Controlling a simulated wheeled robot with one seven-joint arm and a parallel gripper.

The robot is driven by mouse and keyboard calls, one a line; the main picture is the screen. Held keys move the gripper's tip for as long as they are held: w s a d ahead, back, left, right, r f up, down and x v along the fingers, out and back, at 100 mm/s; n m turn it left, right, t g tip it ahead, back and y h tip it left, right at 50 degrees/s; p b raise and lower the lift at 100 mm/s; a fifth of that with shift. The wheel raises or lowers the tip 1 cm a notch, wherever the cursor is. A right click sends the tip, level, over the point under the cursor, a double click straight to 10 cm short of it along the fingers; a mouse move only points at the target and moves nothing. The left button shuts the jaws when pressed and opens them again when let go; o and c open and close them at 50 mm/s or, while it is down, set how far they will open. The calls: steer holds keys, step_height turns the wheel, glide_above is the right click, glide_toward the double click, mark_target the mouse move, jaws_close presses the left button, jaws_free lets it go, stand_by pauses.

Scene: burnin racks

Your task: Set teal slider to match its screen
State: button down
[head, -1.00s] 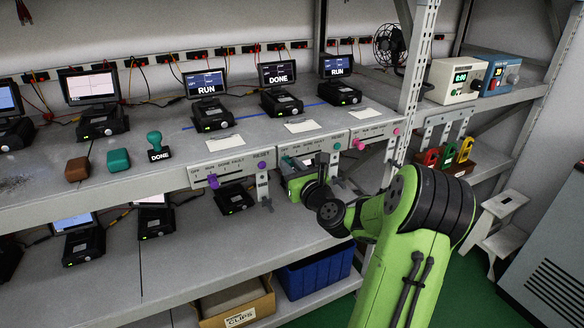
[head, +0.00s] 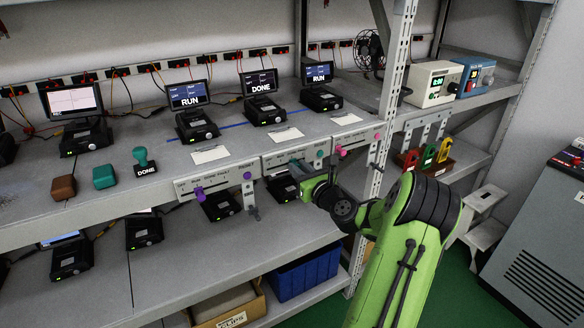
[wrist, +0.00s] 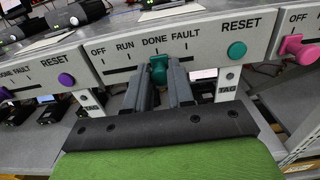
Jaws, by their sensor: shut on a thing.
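The teal slider (wrist: 158,70) stands on the middle control strip, below the DONE label and its tick. It also shows partly in the head view (head: 297,162). My gripper (wrist: 161,82) is shut on the slider, one finger on each side, and hides its lower part. The strip (wrist: 112,66) carries the labels OFF, RUN, DONE and FAULT from left to right. A round teal RESET button (wrist: 236,50) sits at its right. The screen (head: 260,83) above this strip reads DONE.
A strip with a purple slider (head: 199,194) is at left; one with a pink slider (head: 341,151) is at right. Their screens (head: 188,96) and (head: 319,73) read RUN. A perforated post (head: 391,80) stands right of my gripper. A DONE stamp (head: 143,160) lies on the shelf.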

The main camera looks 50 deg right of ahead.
steer(key=c, duration=1)
jaws_free()
steer(key=v, duration=1.6)
steer(key=shift+w, duration=0.15)
